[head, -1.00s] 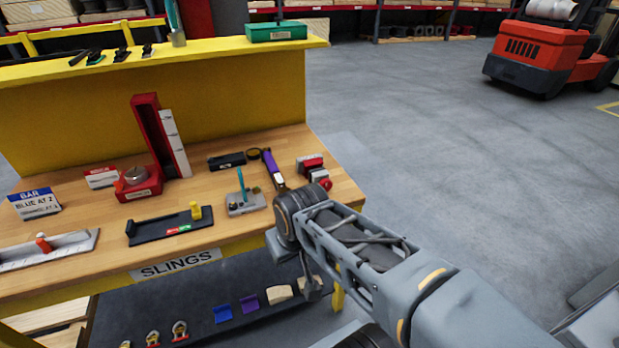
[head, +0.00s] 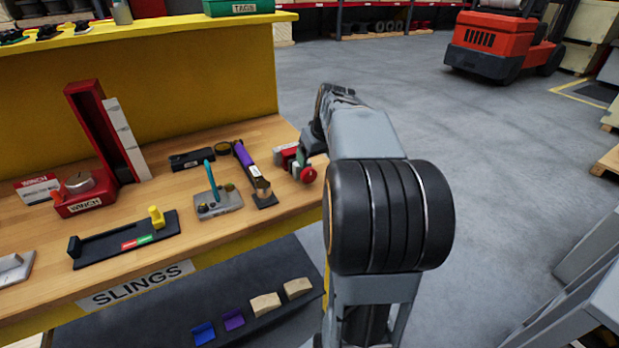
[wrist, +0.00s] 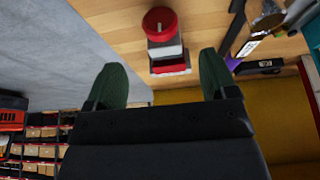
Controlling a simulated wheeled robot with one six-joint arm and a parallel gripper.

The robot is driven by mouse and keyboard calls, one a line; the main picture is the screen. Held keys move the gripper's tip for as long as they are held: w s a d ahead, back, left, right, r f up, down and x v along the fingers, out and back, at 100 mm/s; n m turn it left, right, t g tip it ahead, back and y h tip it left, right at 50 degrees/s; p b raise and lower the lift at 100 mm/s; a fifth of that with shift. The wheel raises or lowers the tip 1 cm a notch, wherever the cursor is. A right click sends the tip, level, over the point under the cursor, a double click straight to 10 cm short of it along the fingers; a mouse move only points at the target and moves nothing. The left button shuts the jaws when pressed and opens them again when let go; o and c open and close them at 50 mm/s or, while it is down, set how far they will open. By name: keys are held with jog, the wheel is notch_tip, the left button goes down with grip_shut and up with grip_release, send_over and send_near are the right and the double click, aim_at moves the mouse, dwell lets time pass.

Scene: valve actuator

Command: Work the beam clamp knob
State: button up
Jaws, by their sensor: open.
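The beam clamp is a small red and grey block with a round red knob. In the head view the knob (head: 308,174) faces the right end of the bench, and the clamp body (head: 285,153) is behind it. In the wrist view the knob (wrist: 160,24) is at the top centre, above the grey and red body (wrist: 168,58). My gripper (wrist: 161,78) is open, with green fingertips to the left and right of the clamp body and nothing held. In the head view my arm mostly hides the gripper. Contact with the clamp cannot be told.
A purple-handled tool (head: 244,155) lies close left of the clamp. A grey block with a teal lever (head: 209,174), a black tray (head: 125,242) and the red winch stand (head: 92,128) are farther left. Open floor (head: 500,160) is right of the bench.

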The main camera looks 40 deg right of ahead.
aim_at(312, 171)
jog(key=x, duration=1)
jog(key=shift+s+b, duration=0.1)
jog(key=shift+b, duration=0.25)
jog(key=shift+c, duration=0.4)
jog(key=c, duration=0.9)
jog(key=shift+o, duration=0.3)
jog(key=y, duration=0.2)
jog(key=shift+d+m+y, duration=0.1)
jog(key=shift+m+y, duration=0.2)
jog(key=o, duration=0.9)
